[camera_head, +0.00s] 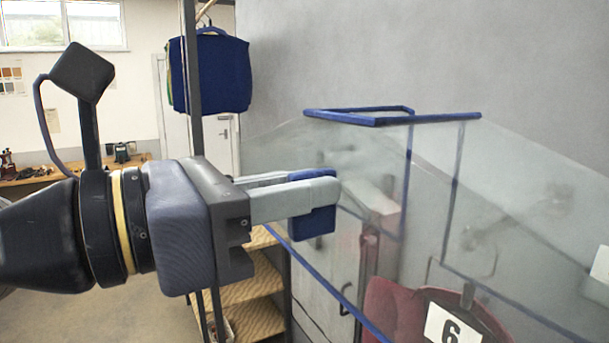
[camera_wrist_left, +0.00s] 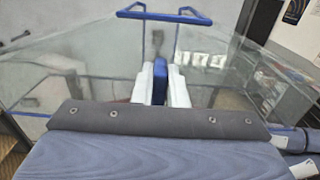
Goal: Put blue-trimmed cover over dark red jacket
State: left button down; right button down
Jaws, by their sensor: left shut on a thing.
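The blue-trimmed cover (camera_head: 440,118) is a see-through shell with blue edging, filling the right half of the head view. Its blue-edged rim (camera_wrist_left: 165,17) shows at the top of the left wrist view. My left gripper (camera_head: 322,188) is shut on the cover's blue tab (camera_head: 312,222); the tab shows between the pale fingers in the left wrist view (camera_wrist_left: 160,80). The dark red jacket (camera_head: 392,306) is at the lower right of the head view, seen partly through the cover, its lower part cut off by the frame. I cannot tell how far the cover encloses it. My right gripper is not in view.
A white card marked 6 (camera_head: 453,325) is in front of the jacket. A blue garment (camera_head: 212,75) hangs from a rail behind my left gripper. Wooden shelves (camera_head: 250,290) stand below it. A grey wall (camera_head: 400,50) backs the cover. Open floor lies at lower left.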

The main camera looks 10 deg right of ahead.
pick_arm(q)
jog(key=shift+d+r, duration=0.1)
jog(key=shift+w+d, duration=0.1)
jog(key=shift+d, duration=0.05)
jog(key=shift+x, duration=9.6)
notch_tip(320, 180, down, 30)
jog(key=b, duration=1.9)
jog(key=shift+r, duration=0.1)
